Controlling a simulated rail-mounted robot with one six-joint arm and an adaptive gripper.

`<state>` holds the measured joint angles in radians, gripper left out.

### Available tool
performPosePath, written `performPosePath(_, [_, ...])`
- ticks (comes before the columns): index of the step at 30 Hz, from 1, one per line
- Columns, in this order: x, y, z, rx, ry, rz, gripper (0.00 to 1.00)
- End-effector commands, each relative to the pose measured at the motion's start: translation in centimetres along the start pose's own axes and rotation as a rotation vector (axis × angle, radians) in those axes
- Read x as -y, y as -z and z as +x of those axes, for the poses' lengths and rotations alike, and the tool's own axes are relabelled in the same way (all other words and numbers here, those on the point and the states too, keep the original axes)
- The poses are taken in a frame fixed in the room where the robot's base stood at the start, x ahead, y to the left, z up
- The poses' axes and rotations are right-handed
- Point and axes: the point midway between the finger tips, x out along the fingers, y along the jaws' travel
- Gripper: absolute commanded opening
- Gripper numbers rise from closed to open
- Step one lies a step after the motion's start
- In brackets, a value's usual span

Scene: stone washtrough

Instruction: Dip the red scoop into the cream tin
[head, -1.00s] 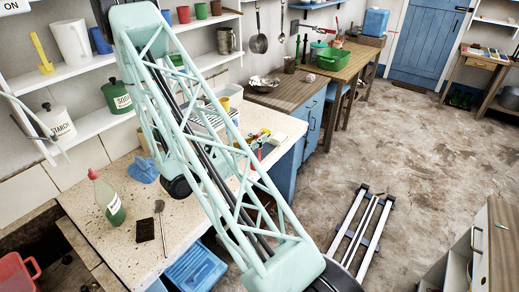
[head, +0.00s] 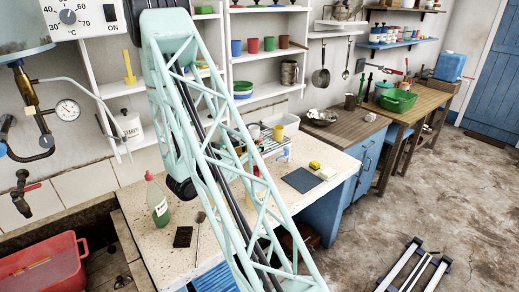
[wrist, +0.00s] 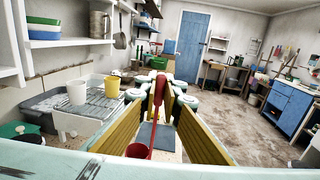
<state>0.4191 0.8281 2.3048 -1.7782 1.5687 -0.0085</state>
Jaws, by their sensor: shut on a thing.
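My gripper (wrist: 158,92) is shut on the red scoop (wrist: 139,151) in the wrist view. The scoop's long handle runs between the two yellow finger pads, and its round bowl lies toward the camera. In the head view my arm's lattice hides most of the gripper; a bit of red and yellow shows through it above the counter. The cream tin (head: 130,128), a whitish lidded tin with a dark label, seems to be the one standing on the low shelf at the left, apart from the gripper. Its opening is not visible.
The pale counter (head: 165,255) holds a green bottle (head: 157,203), a dark block (head: 183,237) and a grey mat (head: 299,180). A drying rack with a white cup (wrist: 77,92) and a yellow cup (wrist: 108,88) is left of the gripper. A red basin (head: 45,268) stands lower left.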

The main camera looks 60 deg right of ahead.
Motion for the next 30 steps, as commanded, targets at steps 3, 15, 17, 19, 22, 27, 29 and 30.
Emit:
performPosePath(3, [0.0,0.0,0.0,0.000,0.000,0.000,0.00])
performPosePath(15, [0.0,0.0,0.0,0.001,-0.001,0.000,0.00])
performPosePath(17, [0.0,0.0,0.0,0.001,-0.002,0.000,0.00])
performPosePath(19, [0.0,0.2,0.0,0.001,-0.002,0.000,0.00])
performPosePath(22, [0.0,0.5,0.0,0.001,-0.002,0.000,0.00])
performPosePath(27, [0.0,1.2,0.0,0.001,-0.001,0.000,0.00])
performPosePath(29, [0.0,1.4,0.0,0.001,-0.001,0.000,0.00])
performPosePath(30, [0.0,1.6,0.0,0.001,-0.001,0.000,0.00])
